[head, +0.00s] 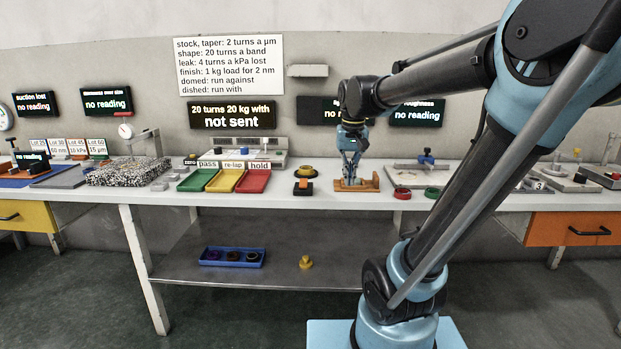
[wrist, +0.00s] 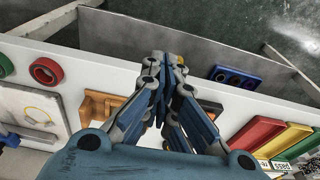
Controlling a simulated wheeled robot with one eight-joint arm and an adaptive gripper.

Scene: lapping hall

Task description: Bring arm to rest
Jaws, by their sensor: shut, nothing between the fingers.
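My arm reaches from the lower right of the head view over the bench. My gripper (head: 350,178) points down at an orange-brown wooden stand (head: 371,185) on the bench. Its fingers are shut with nothing between them. The fingertips hide part of the stand, and I cannot tell whether they touch it. In the wrist view my gripper (wrist: 167,72) fills the middle, and the wooden stand (wrist: 97,106) shows to its left.
Left of the gripper are an orange-and-black button unit (head: 303,187) and green, yellow and red trays (head: 253,181). Red (head: 402,193) and green (head: 432,192) rings lie to its right. A blue tray (head: 231,264) and a brass piece (head: 305,262) sit on the lower shelf.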

